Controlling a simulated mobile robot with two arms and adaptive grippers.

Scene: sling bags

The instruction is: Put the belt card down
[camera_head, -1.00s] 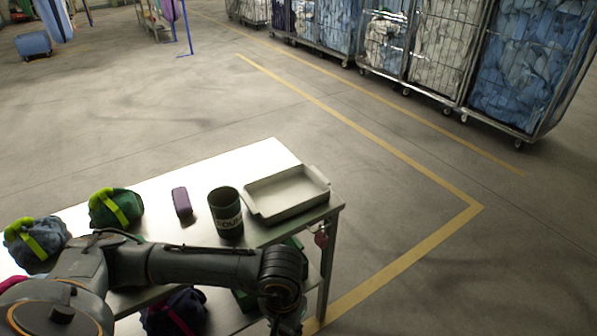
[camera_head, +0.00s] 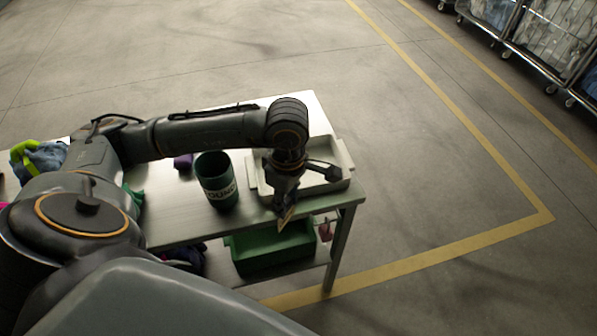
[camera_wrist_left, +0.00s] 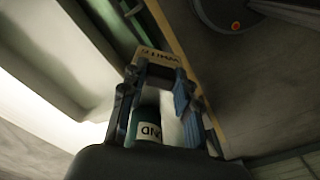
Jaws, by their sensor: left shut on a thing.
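The belt card (camera_head: 287,216) is a small tan card with dark print. My left gripper (camera_head: 283,203) is shut on it and holds it near the front edge of the table (camera_head: 182,227), in front of the pale tray (camera_head: 334,182). The card (camera_wrist_left: 156,57) also shows at the fingertips (camera_wrist_left: 158,80) in the left wrist view, with print partly readable. I cannot tell whether the card touches the table edge. My arm and gripper hide part of the tray. My right gripper is not in view.
A dark green cup (camera_head: 217,183) with a white label stands left of the tray. A purple item (camera_head: 183,162) is behind it, partly hidden. A green bin (camera_head: 272,250) sits on the lower shelf. A bluish bag (camera_head: 44,157) lies far left. Floor right of the table is clear.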

